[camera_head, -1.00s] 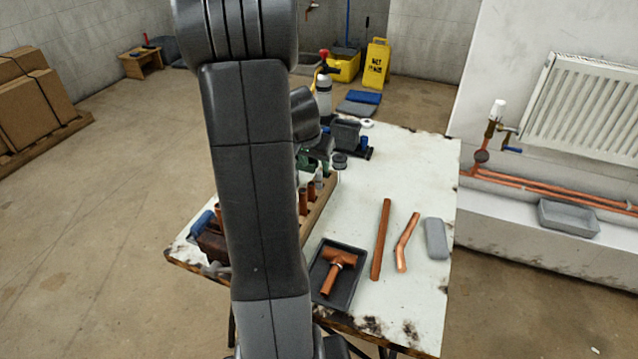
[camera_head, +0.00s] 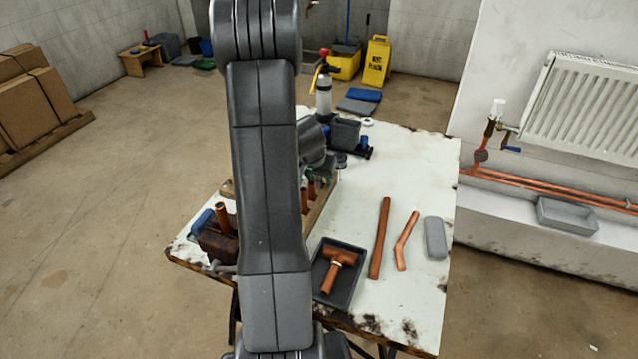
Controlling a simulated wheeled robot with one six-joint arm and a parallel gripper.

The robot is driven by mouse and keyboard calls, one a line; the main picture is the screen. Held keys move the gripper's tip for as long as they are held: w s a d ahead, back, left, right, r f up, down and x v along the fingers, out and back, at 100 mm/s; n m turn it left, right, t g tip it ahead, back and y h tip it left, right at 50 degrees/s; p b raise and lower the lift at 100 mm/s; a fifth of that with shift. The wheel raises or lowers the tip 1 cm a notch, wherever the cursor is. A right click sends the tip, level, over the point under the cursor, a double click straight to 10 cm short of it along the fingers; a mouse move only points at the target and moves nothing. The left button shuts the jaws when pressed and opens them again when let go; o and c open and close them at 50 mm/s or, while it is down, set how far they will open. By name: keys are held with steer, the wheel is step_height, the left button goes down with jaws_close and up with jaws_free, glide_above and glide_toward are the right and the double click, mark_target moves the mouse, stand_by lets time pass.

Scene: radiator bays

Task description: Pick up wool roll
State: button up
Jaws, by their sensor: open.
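No roll of wool can be told for certain. My arm runs up the middle of the view and hides part of the table's left side. Its wrist reaches over the table's far half.
A radiator (camera_head: 590,110) hangs at right. The table's right far part is clear.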

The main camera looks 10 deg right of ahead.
jaws_close()
steer(key=shift+r, duration=0.1)
